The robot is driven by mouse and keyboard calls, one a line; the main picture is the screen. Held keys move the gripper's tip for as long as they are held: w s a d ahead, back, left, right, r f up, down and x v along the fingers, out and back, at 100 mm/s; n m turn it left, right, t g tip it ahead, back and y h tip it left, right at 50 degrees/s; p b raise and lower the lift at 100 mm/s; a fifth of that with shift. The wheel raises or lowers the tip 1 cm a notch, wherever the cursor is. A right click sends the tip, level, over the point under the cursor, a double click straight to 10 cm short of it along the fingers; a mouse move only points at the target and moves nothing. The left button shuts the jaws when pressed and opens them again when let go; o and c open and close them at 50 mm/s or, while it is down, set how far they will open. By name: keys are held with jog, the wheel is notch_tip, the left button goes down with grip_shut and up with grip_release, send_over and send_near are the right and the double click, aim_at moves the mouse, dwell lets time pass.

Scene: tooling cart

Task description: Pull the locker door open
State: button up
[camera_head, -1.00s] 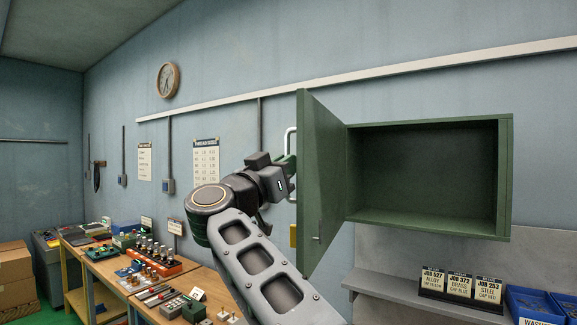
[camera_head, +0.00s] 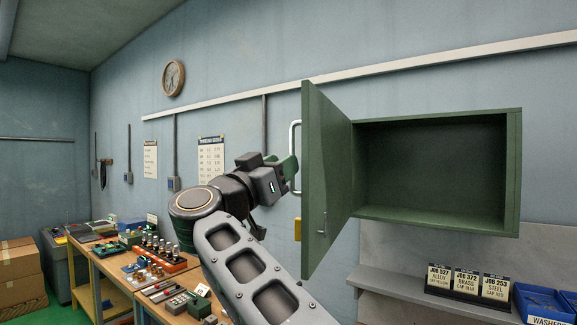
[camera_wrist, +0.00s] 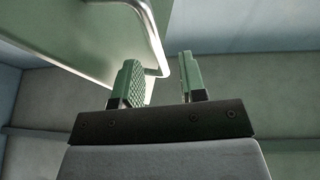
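The green locker (camera_head: 440,215) hangs on the wall at the right in the head view. Its door (camera_head: 328,180) stands wide open, swung out to the left, and the empty inside shows. A pale metal bar handle (camera_head: 295,135) is on the door's outer face; it also shows in the wrist view (camera_wrist: 152,25). My gripper (camera_head: 289,170) is beside the handle, left of the door. In the wrist view my gripper's two green fingers (camera_wrist: 160,72) are apart, with the handle's bent end seen between and beyond them. I cannot tell whether a finger touches it.
A grey shelf (camera_head: 400,287) below the locker holds job cards (camera_head: 467,282) and blue bins (camera_head: 540,303). A workbench (camera_head: 120,268) with tools and small parts stands at the lower left. Cardboard boxes (camera_head: 22,270) are at the far left.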

jog(key=b+v, duration=0.2)
jog(key=v, duration=0.8)
jog(key=shift+s+a+b, duration=0.2)
jog(key=shift+b, duration=0.1)
